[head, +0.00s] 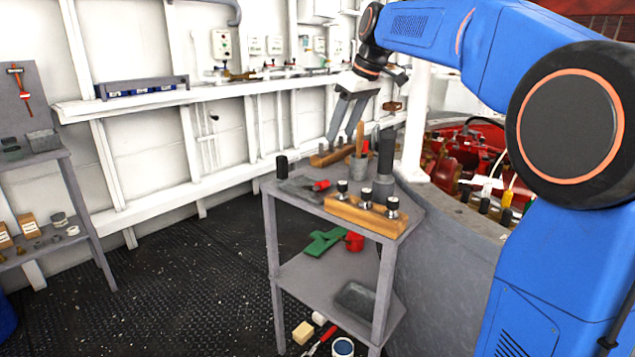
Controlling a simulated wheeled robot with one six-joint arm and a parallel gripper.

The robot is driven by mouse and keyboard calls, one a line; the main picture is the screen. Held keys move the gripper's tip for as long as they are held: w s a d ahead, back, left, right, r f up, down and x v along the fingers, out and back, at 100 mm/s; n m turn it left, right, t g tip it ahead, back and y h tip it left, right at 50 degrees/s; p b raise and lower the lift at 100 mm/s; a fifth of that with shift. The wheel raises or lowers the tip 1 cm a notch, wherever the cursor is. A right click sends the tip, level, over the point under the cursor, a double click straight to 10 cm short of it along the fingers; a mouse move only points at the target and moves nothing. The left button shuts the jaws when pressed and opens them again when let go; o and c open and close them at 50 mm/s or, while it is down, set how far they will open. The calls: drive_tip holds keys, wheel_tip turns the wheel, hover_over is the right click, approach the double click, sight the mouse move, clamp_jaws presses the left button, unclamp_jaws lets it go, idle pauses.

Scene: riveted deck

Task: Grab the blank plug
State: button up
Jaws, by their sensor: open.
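My gripper (346,125) hangs over the back of a small grey table (318,205), its two grey fingers apart and pointing down. Just below them is a wooden block (322,159) with small upright pieces, partly hidden by the fingers. I see nothing held between the fingers. A second wooden block (350,213) at the table's front edge holds three metal pieces with dark tops (366,197). I cannot tell for sure which piece is the blank plug.
A black cylinder (281,168), a red-handled tool (320,186), a grey cup (361,168) and a tall dark cylinder (386,152) stand or lie on the table. A green piece (324,242) is on the lower shelf. The deck (180,285) at left is clear.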

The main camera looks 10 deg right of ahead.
sight(323, 183)
drive_tip(key=x, duration=1.7)
drive_tip(key=shift+s+f, duration=0.15)
drive_tip(key=shift+f, duration=0.05)
drive_tip(key=c, duration=0.7)
